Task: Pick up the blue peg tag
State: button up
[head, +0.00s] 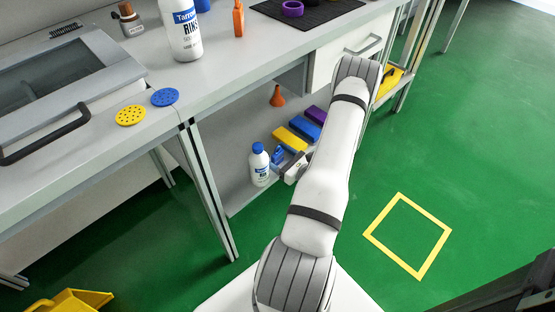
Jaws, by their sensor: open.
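A small blue piece (277,155), possibly the blue peg tag, is on the lower shelf beside the white bottle. It is too small for me to make out its shape. My gripper (285,168) is open, low over the shelf, just to the right of this blue piece. My arm hides part of the gripper and the shelf behind it. I cannot tell whether the fingers touch the blue piece. No object shows held in the gripper.
A white bottle with a blue cap (259,165) stands left of the gripper. Yellow (290,138), blue (306,130) and purple (315,115) blocks and an orange funnel (277,97) are behind it. The worktop (225,72) overhangs the shelf. Green floor is open at right.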

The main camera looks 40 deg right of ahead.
jog(key=shift+c, duration=0.5)
jog(key=c, duration=1)
jog(key=shift+o, duration=0.2)
notch_tip(320, 180, up, 10)
jog(key=p, duration=0.3)
jog(key=shift+p, duration=0.3)
